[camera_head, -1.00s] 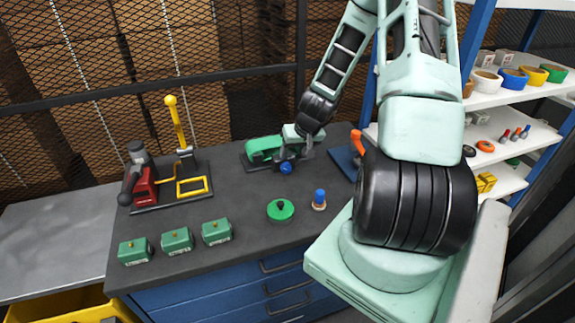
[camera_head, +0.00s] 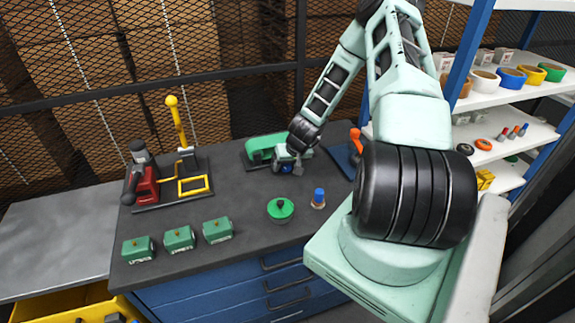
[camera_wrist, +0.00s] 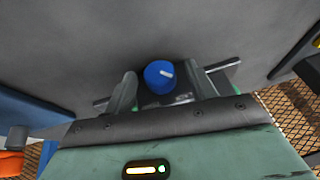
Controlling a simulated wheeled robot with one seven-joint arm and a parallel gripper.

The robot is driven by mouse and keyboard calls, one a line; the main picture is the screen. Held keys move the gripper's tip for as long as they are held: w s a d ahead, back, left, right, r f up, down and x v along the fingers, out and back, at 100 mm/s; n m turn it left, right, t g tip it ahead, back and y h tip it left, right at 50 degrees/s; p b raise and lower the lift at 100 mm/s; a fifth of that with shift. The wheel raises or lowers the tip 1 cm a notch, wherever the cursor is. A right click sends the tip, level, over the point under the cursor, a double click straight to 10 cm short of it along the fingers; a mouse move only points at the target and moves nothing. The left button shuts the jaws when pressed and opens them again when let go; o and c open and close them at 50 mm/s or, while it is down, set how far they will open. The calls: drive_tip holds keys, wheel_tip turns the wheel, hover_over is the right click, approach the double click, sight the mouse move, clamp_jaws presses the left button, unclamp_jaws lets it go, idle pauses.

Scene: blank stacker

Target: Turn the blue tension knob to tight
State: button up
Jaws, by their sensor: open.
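The blue tension knob (camera_wrist: 159,77) shows in the wrist view with a white pointer line on its top face. It sits on the front of the green machine (camera_head: 262,148) at the back of the bench. My gripper (camera_wrist: 165,88) is open, with one finger on each side of the knob. I cannot tell whether the fingers touch it. In the head view my gripper (camera_head: 287,164) hides most of the knob, with a little blue showing below it. No tight marking can be read.
A red and yellow device (camera_head: 165,180) stands at the left of the bench. Several green blocks (camera_head: 179,238) sit at the front left. A green round piece (camera_head: 281,209) and a blue-topped peg (camera_head: 318,198) stand in front of the machine. Shelves (camera_head: 505,135) are at the right.

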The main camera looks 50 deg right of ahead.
drive_tip(key=c, duration=1)
drive_tip(key=shift+d+f+y+b, duration=0.2)
drive_tip(key=shift+y+b, duration=0.1)
drive_tip(key=shift+b, duration=0.5)
drive_tip(key=shift+a+r+t+y+b, duration=0.1)
drive_tip(key=shift+t+y+b, duration=0.2)
drive_tip(key=shift+t+b, duration=0.1)
drive_tip(key=shift+r, duration=0.1)
drive_tip(key=o, duration=1)
drive_tip(key=b+v, duration=0.2)
drive_tip(key=v, duration=1.5)
drive_tip(key=shift+r, duration=0.25)
